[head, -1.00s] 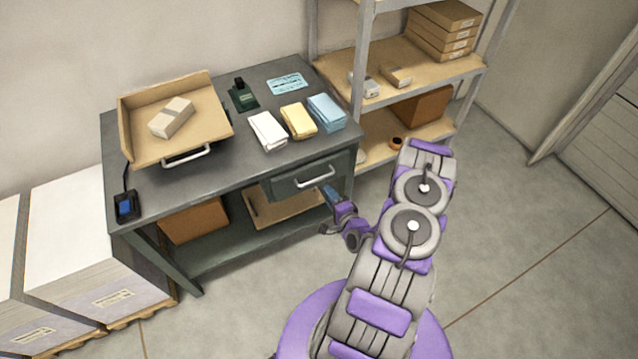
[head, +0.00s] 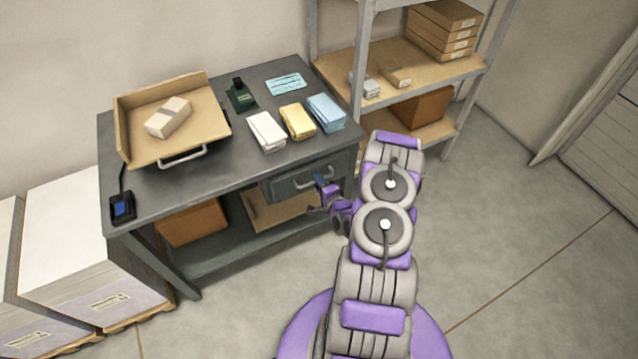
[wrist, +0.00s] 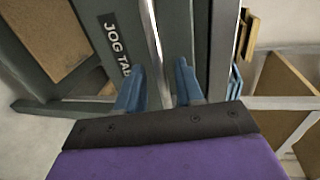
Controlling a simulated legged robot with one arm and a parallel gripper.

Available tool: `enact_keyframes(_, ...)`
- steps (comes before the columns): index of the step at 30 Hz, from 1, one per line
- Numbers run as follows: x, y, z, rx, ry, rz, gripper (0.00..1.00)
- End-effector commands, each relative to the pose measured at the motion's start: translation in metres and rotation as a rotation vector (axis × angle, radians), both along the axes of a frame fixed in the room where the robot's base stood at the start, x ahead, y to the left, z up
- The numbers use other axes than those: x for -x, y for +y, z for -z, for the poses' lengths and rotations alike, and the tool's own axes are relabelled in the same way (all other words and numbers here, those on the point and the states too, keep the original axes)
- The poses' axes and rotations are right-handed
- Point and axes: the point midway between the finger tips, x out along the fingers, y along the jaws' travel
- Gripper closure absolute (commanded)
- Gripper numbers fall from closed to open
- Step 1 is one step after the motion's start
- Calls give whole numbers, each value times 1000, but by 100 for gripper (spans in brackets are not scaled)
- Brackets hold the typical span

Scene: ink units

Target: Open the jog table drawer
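The jog table is the dark grey bench, and its drawer (head: 285,187) sits under the top at the right end, looking shut. A pale bar handle (head: 318,173) crosses the drawer front. In the wrist view the front carries a label (wrist: 117,45) reading "JOG TAB", its end hidden by a finger. My gripper (head: 320,189) is at the drawer front. In the wrist view the two blue fingers of my gripper (wrist: 158,85) are apart. The handle (wrist: 153,40) runs between them, with gaps visible on both sides.
Paper stacks (head: 297,121) and a tilted tray (head: 210,125) are on the bench top. Its lower shelf holds a brown box (head: 190,222). A shelving unit (head: 440,65) stands behind on the right. Paper piles (head: 70,235) stand at left. The floor at right is clear.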

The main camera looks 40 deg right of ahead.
Motion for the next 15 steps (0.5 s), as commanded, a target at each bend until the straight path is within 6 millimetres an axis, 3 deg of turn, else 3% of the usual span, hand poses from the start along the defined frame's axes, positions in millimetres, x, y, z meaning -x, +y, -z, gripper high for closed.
enact_keyframes(2,0,0,0,1,0,0,63)
enact_keyframes(13,0,1,0,1,0,0,98)
enact_keyframes(15,0,1,0,1,0,0,100)
